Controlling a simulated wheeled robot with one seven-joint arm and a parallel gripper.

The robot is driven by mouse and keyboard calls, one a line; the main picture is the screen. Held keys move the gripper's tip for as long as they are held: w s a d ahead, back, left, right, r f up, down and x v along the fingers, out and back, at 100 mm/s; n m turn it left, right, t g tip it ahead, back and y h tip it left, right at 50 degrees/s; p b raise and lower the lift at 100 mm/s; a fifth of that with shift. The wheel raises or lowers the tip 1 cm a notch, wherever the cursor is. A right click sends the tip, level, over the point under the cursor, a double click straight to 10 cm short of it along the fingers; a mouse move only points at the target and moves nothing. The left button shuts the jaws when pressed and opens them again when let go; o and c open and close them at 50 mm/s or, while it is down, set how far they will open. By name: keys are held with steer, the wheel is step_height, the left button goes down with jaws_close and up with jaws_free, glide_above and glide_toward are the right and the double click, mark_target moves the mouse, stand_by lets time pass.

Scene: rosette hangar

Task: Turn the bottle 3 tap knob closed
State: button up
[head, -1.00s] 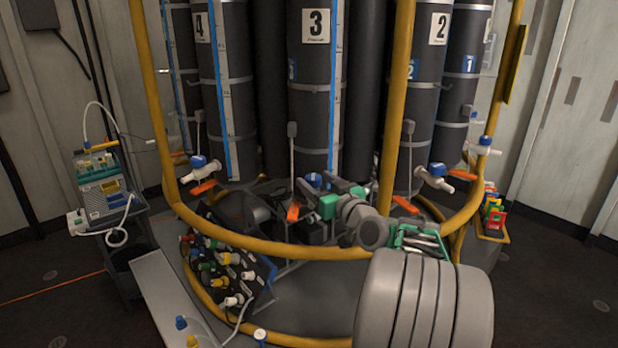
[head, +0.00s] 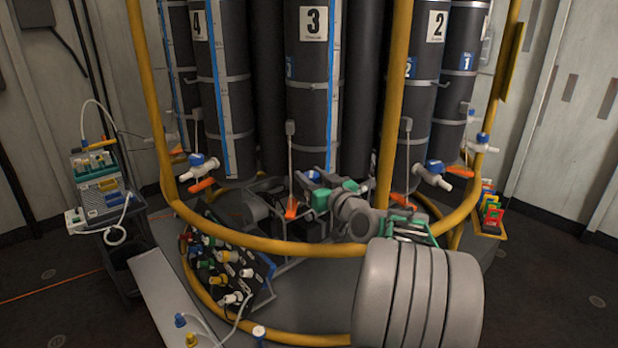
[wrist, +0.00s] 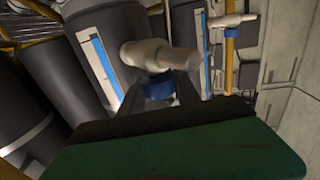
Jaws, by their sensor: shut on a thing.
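Bottle 3 (head: 313,105) is the tall dark cylinder with the "3" label in the head view. Its tap is low in front of it and mostly covered by my gripper there. In the wrist view the white tap body (wrist: 145,53) has its blue knob (wrist: 158,88) below it, between my dark fingers. My gripper (wrist: 158,94) is shut on the blue knob. In the head view my gripper (head: 308,180) is at the tap, its green parts partly hiding it. The knob's exact angle is hard to tell.
A yellow rail (head: 290,247) curves in front of the bottles, with my arm reaching over it. Other taps with blue knobs flank this one, left (head: 203,165) and right (head: 435,172). A panel of coloured connectors (head: 228,265) stands at lower left.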

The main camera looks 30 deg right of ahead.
jaws_close()
steer(key=shift+a, duration=0.1)
